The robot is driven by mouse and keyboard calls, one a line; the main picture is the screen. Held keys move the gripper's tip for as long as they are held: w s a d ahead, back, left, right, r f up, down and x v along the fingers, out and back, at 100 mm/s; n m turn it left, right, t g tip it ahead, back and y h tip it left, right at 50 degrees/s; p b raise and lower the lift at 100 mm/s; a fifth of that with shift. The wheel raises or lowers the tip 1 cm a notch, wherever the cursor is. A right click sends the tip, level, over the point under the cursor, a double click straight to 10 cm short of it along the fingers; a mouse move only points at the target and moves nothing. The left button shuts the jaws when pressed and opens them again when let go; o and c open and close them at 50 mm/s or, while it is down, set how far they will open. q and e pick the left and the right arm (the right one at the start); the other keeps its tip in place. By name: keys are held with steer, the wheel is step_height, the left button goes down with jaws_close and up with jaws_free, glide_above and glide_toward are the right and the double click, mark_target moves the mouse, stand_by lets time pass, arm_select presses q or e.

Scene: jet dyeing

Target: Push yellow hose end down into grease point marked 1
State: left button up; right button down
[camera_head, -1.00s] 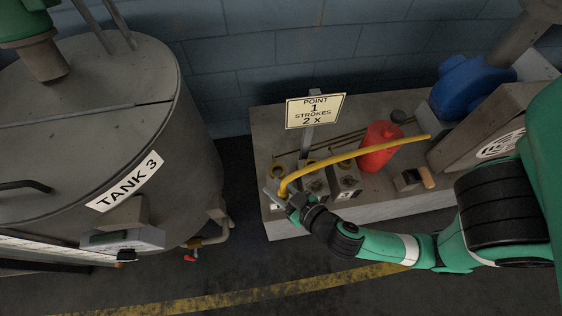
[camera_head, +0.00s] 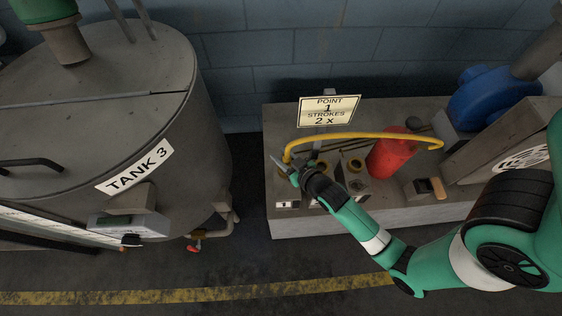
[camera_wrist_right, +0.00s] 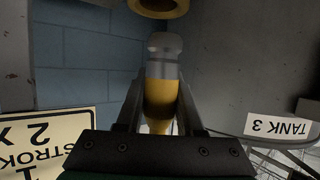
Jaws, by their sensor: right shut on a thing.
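My right gripper (camera_head: 284,165) is shut on the yellow hose (camera_head: 365,135) near its end, above the left part of the concrete plinth. In the right wrist view the yellow hose end (camera_wrist_right: 160,98) sits between the fingers, with its grey metal tip (camera_wrist_right: 165,44) projecting beyond them. A yellow ring (camera_wrist_right: 158,6) shows at the top edge there, apart from the tip. My left gripper is out of view.
A sign (camera_head: 329,110) reads "POINT 1 STROKES 2 x". A red cylinder (camera_head: 392,155) stands under the hose on the plinth (camera_head: 350,222). A blue motor (camera_head: 490,95) is at right. Tank 3 (camera_head: 95,115) fills the left; a dark floor gap separates it from the plinth.

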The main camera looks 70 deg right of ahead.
steer(key=shift+w+d+f, duration=0.25)
steer(key=shift+d+f, duration=0.25)
steer(key=shift+f, duration=0.15)
steer(key=f+b, duration=0.1)
steer(key=f, duration=0.1)
steer(key=f+b, duration=0.1)
steer(key=shift+w+d+f+b, duration=0.2)
steer(key=shift+d+f+b, duration=0.1)
steer(key=shift+f, duration=0.1)
steer(key=shift+f, duration=0.15)
steer(key=c, duration=0.5)
jaws_free()
steer(key=shift+c, duration=0.2)
